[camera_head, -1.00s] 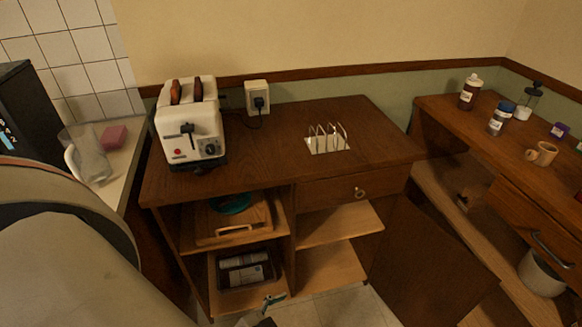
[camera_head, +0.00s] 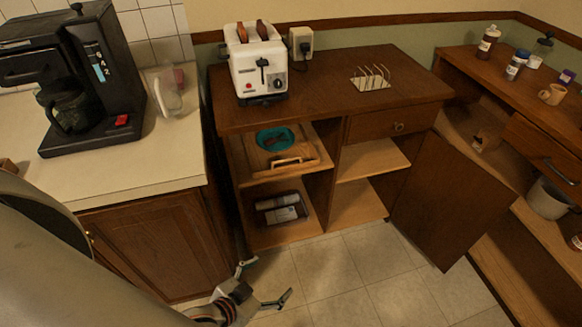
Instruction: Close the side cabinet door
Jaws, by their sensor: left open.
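The side cabinet (camera_head: 335,125) is a dark wooden unit with a drawer at the upper right and open shelves below. Its door (camera_head: 450,205) stands wide open, swung out to the right of the shelves. The door's free edge reaches out over the tiled floor toward the right-hand shelf unit. My left gripper (camera_head: 262,283) is low at the bottom middle, over the floor in front of the cabinet. Its fingers are spread, empty, and well to the left of the door, apart from it. My right gripper is not in view.
A counter (camera_head: 120,180) with a black coffee machine (camera_head: 95,75) and a glass jug (camera_head: 170,95) is at left. A toaster (camera_head: 258,70) and toast rack (camera_head: 371,78) stand on the cabinet. A shelf unit (camera_head: 470,70) flanks the right. The tiled floor (camera_head: 350,270) is clear.

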